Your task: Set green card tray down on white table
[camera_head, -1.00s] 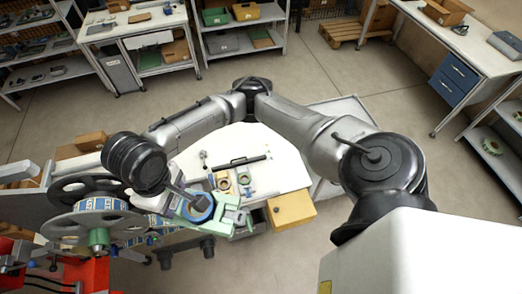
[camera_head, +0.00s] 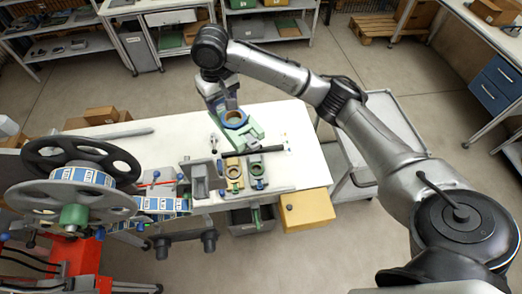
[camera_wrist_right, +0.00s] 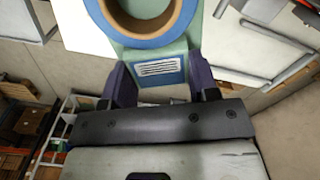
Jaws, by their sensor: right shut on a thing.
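My right gripper (camera_head: 222,103) is shut on the green card tray (camera_head: 252,131), above the back of the white table (camera_head: 302,152). A blue roll with a tan core (camera_head: 235,118) rests on the tray. I cannot tell whether the tray touches the table. In the right wrist view the dark fingers of my right gripper (camera_wrist_right: 160,82) flank the tray's near end (camera_wrist_right: 118,58), which bears a blue and white label (camera_wrist_right: 160,69). The roll (camera_wrist_right: 147,36) shows there too, cut off at the top. My left gripper is not in view.
A black bar (camera_head: 254,151), a grey holder (camera_head: 199,181) and small fixtures with rings (camera_head: 234,176) are on the table in front of the tray. Large reels (camera_head: 80,190) stand at left. A yellow drawer box (camera_head: 306,209) is at the front right.

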